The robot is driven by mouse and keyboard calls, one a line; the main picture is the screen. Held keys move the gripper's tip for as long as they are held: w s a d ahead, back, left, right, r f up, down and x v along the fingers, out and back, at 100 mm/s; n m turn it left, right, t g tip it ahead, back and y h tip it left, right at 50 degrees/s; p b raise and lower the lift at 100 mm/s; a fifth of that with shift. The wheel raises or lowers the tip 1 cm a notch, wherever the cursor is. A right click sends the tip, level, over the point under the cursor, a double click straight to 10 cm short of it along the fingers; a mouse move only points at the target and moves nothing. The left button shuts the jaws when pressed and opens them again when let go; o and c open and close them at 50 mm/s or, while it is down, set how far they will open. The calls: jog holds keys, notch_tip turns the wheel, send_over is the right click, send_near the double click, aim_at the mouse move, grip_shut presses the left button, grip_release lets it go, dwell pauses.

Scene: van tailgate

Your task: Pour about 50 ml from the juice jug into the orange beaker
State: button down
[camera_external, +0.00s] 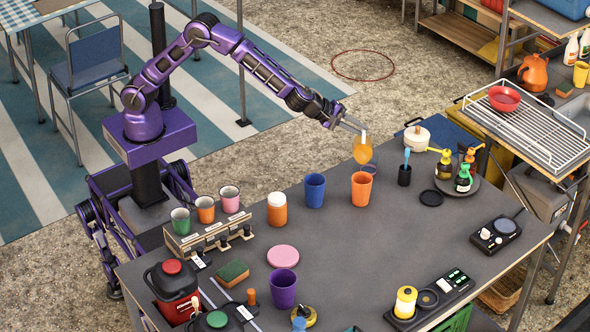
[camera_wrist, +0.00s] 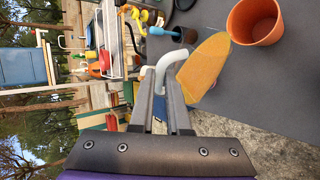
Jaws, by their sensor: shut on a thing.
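The juice jug (camera_external: 362,152), clear with orange juice inside, is off the table just above the orange beaker (camera_external: 361,190). My gripper (camera_external: 355,124) is shut on the jug's pale handle. In the wrist view the juice in the jug (camera_wrist: 203,66) shows as an orange wedge beside the fingers (camera_wrist: 162,95). The orange beaker (camera_wrist: 254,22) is close to the jug there, upper right. It stands upright on the table. I see no stream of juice between them. The jug's exact tilt and the level inside the beaker cannot be told.
A blue beaker (camera_external: 314,190) stands left of the orange one, and a white-lidded orange jar (camera_external: 277,208) beyond it. A black cup with a blue tool (camera_external: 405,172) and a tray of pump bottles (camera_external: 462,178) stand to the right. The table's centre (camera_external: 390,245) is clear.

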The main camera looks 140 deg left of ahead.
jog(key=shift+w+d+r+p, duration=0.2)
jog(key=shift+w+r+p, duration=0.1)
jog(key=shift+p, duration=0.1)
jog(key=shift+w+d+m+g+y+p, duration=0.3)
jog(key=shift+w+d+g+y+p, duration=0.1)
jog(key=shift+w+d+p, duration=0.15)
jog(key=shift+w+d+r, duration=0.2)
jog(key=shift+w+r, duration=0.05)
jog(key=shift+w, duration=0.05)
jog(key=shift+w+d+r+m+g+y, duration=0.3)
jog(key=shift+w+d+m+g+y, duration=0.2)
jog(key=shift+w+d+m+y, duration=0.25)
dwell(1.2)
